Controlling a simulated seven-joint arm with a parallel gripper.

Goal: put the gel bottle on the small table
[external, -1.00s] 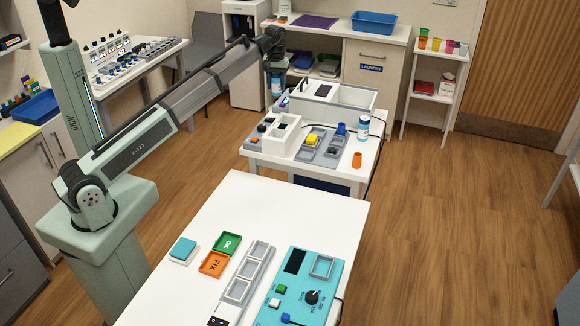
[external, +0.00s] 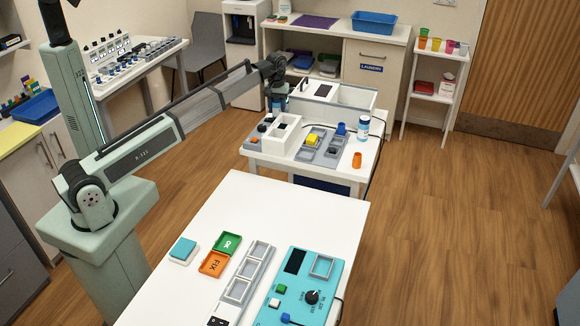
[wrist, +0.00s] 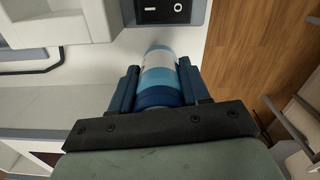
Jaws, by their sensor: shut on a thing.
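A bottle (wrist: 160,75) with a light blue body, a white label and a dark blue end is between the two fingers of my gripper (wrist: 158,87) in the wrist view. My gripper is shut on it. In the external view my gripper (external: 277,97) is at the far left corner of the low white table (external: 285,161) in the middle. The held bottle is small and mostly hidden there, so I cannot tell whether it touches the table top. Another white bottle with a blue label (external: 363,128) stands on that table's right side.
A larger white table (external: 260,205) with a teal panel (external: 325,268) is in front. A white shelf stand (external: 425,98) is at the back right.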

